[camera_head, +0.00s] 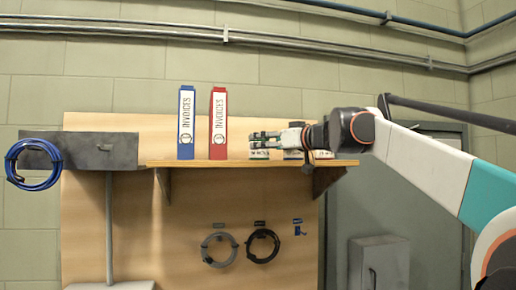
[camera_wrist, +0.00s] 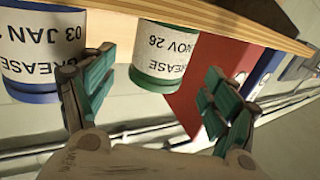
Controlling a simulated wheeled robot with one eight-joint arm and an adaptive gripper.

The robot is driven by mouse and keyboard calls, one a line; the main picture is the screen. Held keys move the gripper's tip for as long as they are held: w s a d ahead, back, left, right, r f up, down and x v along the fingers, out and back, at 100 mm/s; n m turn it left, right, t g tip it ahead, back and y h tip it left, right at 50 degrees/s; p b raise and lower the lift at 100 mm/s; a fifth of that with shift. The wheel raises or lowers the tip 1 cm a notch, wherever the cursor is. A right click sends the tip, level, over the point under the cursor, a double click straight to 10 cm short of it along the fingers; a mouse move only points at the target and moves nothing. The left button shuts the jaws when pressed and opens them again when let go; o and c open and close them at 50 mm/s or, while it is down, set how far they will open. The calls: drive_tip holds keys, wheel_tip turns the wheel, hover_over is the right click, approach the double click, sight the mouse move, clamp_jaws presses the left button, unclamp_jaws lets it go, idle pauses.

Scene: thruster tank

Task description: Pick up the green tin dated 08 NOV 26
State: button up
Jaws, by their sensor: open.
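The green tin (camera_wrist: 165,55) has a white label reading GREASE and NOV 26; the day is out of view. It appears upside down in the wrist view, between the open fingers of my gripper (camera_wrist: 158,72), with no visible contact. In the head view my gripper (camera_head: 262,140) reaches left over the shelf, partly hiding the tin (camera_head: 259,154) nearest the red binder, which matches the green one by order. A blue tin (camera_wrist: 38,50) labelled GREASE and 03 JAN stands beside the green tin, outside the left finger.
The tins stand on a wooden shelf (camera_head: 220,163). A red binder (camera_head: 218,120) stands beside the green tin, with a blue binder (camera_head: 186,120) beyond. Another tin (camera_head: 322,154) stands at the shelf's right end. Coiled cables (camera_head: 219,249) hang below.

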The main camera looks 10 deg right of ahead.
drive_tip(key=p+x, duration=0.1)
drive_tip(key=x, duration=0.4)
drive_tip(key=shift+w+d, duration=0.1)
drive_tip(key=shift+d, duration=0.05)
drive_tip(key=shift+s, duration=0.25)
drive_tip(key=shift+w, duration=0.1)
drive_tip(key=c, duration=1.3)
wheel_tip(320, 180, up, 20)
drive_tip(key=p, duration=0.9)
